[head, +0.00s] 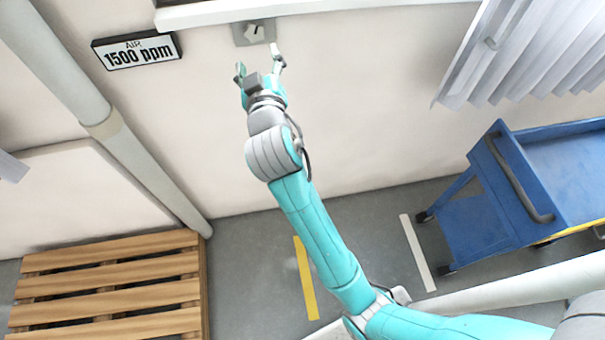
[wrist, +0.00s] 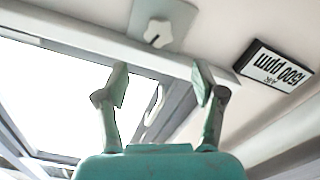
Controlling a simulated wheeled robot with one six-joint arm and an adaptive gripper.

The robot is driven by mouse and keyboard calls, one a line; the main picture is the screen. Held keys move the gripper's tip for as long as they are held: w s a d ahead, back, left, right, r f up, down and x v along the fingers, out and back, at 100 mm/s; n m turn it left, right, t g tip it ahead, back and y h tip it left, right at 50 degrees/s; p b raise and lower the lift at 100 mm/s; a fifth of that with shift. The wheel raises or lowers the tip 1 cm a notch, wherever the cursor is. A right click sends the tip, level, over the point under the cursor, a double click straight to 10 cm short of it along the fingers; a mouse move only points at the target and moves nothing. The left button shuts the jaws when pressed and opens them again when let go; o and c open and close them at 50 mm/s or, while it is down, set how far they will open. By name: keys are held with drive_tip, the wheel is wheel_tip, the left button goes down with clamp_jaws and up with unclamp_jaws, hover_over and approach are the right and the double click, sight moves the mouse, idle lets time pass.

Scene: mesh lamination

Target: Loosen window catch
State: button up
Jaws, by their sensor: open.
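A grey plate (head: 240,39) with a pale lobed knob (head: 254,32) is on the wall just below the window sill. The plate (wrist: 178,12) and knob (wrist: 158,33) also show at the top of the wrist view. A pale, elongated handle (wrist: 154,105) is on the window frame, seen between my fingers; I cannot tell which of the two is the catch. My gripper (head: 259,63) is open and empty, just below the plate in the head view. In the wrist view my gripper (wrist: 160,82) has its fingers wide apart, with the knob beyond their tips.
A sign (head: 137,50) reading "AIR 1500 ppm" is on the wall to the left. A pipe (head: 100,119) runs down the wall. A wooden pallet (head: 110,270) lies lower left. A blue cart (head: 570,160) and grey blinds (head: 515,50) are at right.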

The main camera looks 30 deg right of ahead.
sight(255, 33)
drive_tip(key=x, duration=1)
drive_tip(key=shift+w+d, duration=0.15)
drive_tip(key=m, duration=0.4)
drive_tip(key=shift+m, duration=0.4)
drive_tip(key=v, duration=1)
drive_tip(key=s+f+n+g+y, duration=0.1)
drive_tip(key=s+f+n+y, duration=0.3)
drive_tip(key=s+f, duration=1.3)
drive_tip(key=shift+s+d+f, duration=0.15)
drive_tip(key=shift+d+f, duration=0.3)
drive_tip(key=shift+f, duration=0.05)
